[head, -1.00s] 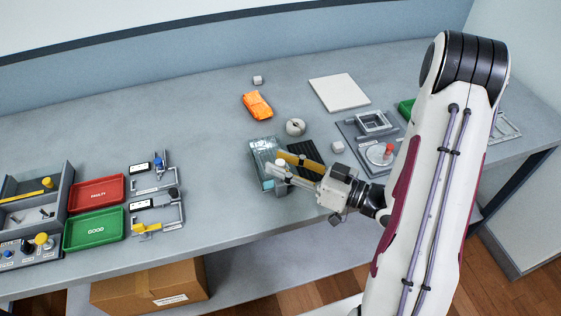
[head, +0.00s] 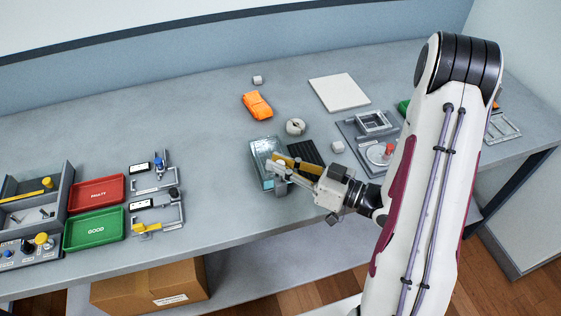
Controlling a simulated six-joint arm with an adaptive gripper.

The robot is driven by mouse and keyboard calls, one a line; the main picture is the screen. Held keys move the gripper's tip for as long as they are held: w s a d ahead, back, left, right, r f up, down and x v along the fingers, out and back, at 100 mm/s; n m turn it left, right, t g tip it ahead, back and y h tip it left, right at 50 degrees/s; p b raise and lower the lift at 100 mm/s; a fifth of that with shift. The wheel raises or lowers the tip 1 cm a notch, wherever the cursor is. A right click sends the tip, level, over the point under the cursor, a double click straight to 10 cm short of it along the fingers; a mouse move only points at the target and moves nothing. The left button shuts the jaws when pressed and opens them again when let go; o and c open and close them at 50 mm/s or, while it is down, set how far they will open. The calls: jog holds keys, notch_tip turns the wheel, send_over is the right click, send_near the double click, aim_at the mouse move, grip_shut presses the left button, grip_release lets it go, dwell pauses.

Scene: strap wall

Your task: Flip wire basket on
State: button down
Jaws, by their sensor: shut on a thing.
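A pale teal, see-through box-like thing with a grey rim (head: 258,147) stands on the bench left of centre. It may be the wire basket, but it is too small to tell whether it is wire. My gripper (head: 277,170) is at its right side, its fingers reaching over the near right edge. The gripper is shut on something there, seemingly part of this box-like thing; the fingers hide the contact. A yellow bar (head: 297,162) lies close behind the fingers.
A black ribbed pad (head: 306,152) lies just right. Behind are an orange toy car (head: 257,105), a grey ring (head: 295,127) and a white plate (head: 339,92). A grey fixture board (head: 352,132) stands right. Red (head: 97,193) and green (head: 93,229) trays are left. Bench between is clear.

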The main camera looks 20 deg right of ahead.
aim_at(282, 180)
jog(key=shift+f, duration=2)
jog(key=c, duration=2)
grip_release()
jog(key=shift+o, duration=0.2)
jog(key=shift+s+d+r, duration=0.1)
jog(key=shift+v, duration=5.85)
